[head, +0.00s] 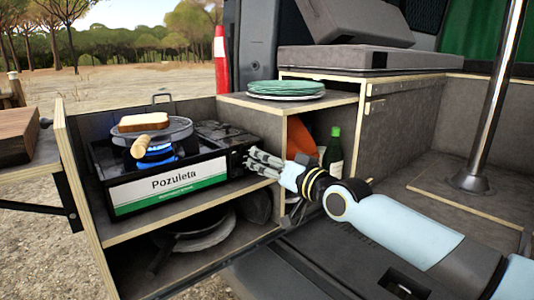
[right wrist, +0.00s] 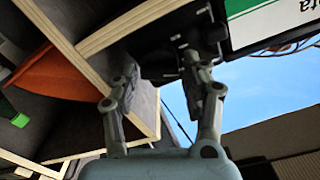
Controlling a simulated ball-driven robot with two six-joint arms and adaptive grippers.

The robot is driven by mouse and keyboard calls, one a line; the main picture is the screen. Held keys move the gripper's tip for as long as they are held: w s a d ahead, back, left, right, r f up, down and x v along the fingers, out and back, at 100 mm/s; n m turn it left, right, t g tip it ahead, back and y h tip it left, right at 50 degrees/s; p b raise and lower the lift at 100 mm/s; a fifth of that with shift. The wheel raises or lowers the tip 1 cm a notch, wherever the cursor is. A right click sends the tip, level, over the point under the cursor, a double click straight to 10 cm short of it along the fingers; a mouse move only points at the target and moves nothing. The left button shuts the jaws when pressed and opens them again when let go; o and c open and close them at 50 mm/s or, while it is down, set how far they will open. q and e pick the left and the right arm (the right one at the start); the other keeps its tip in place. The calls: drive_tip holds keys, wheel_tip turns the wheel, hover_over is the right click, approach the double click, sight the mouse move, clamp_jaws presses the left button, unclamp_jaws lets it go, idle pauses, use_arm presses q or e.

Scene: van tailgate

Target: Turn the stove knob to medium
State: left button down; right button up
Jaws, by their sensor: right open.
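The black camping stove (head: 107,157) stands on the drawer's upper shelf, with a white and green "Pozuleta" label (head: 170,184) on its front. A blue flame burns under a pan (head: 180,130) that holds a slice of bread (head: 143,122). My right gripper (head: 256,161) is open at the stove's right end, its fingers pointing left at the dark control end. In the right wrist view the open fingers (right wrist: 162,68) are apart, with small dark stove parts (right wrist: 180,40) just beyond them. I cannot clearly make out the knob or its setting. My left gripper is out of view.
Green plates (head: 286,88) sit on the cabinet top right of the stove. A green bottle (head: 333,150) and an orange item (head: 303,140) are in the compartment behind my right gripper. A wooden panel edge (right wrist: 145,107) lies close to one finger. Dark pans (head: 190,238) lie on the lower shelf.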

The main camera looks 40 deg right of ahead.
wheel_tip(320, 180, up, 10)
idle(0.5)
drive_tip(key=shift+f, duration=0.15)
